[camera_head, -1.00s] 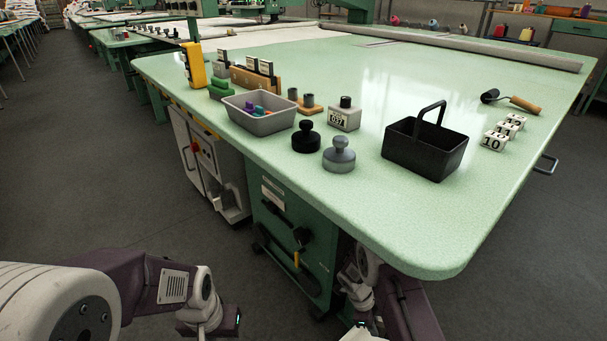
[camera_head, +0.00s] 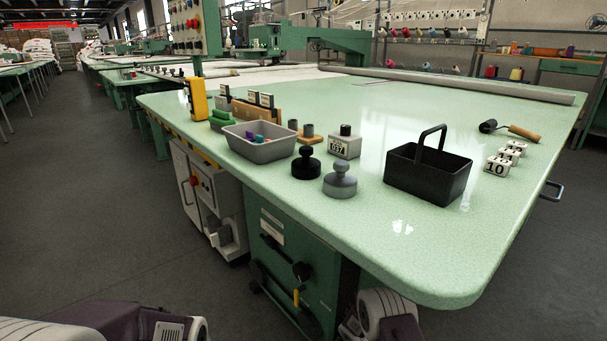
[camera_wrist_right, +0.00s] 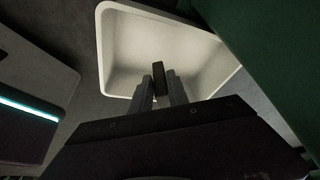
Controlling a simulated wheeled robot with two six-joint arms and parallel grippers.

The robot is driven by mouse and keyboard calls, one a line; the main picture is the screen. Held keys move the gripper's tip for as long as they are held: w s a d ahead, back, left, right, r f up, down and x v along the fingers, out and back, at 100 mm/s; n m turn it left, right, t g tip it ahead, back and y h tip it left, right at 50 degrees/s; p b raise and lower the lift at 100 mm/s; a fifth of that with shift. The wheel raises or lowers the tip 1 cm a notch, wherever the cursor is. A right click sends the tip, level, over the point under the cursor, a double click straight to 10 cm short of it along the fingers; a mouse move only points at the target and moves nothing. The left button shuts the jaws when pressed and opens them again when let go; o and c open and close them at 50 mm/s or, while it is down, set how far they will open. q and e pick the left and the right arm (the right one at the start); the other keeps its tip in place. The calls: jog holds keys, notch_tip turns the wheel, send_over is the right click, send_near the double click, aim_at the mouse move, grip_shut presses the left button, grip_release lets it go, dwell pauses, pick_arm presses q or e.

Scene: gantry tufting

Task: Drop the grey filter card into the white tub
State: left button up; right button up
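In the right wrist view, my right gripper (camera_wrist_right: 162,88) points into a white tub (camera_wrist_right: 118,50). A dark, narrow piece, the grey filter card (camera_wrist_right: 160,72) seen nearly edge-on, stands between the two fingers, which look closed on it. The card shows over the tub's inside; I cannot tell its height above the tub floor. The gripper hides the tub's near edge. My left gripper is out of view; only part of my left arm shows at the bottom left of the head view.
A dark green panel (camera_wrist_right: 270,45) is close beside the tub on the right. In the head view, the green table (camera_head: 420,245) carries a grey bin (camera_head: 262,150), a black basket (camera_head: 428,175), black and grey knobbed weights and number blocks. Grey floor (camera_head: 90,215) lies open at left.

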jog(key=shift+o, duration=1.2)
jog(key=p+v, duration=0.5)
jog(key=v, duration=0.4)
jog(key=shift+p, duration=0.35)
